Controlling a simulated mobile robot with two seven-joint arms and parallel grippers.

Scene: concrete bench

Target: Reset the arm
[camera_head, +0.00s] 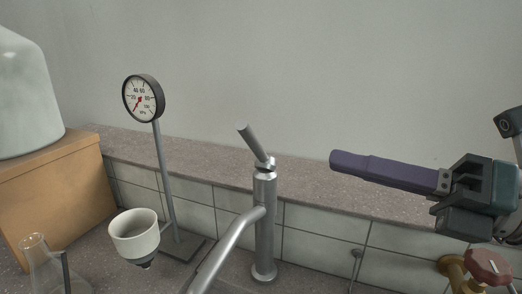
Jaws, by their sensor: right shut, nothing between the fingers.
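My right gripper (338,161) reaches in from the right edge. Its long purple fingers are shut together with nothing between them and point left, in front of the wall and ledge. It is to the right of the metal faucet (264,225), whose lever is tilted up to the left, and the fingertips are apart from it. My left gripper is not in view.
A round gauge (143,99) stands on a post left of the faucet. A white cup (135,234), a glass flask (48,268) and a wooden box (55,195) bearing a pale glass jar (28,95) are at left. A red-handled valve (488,267) is below my right gripper.

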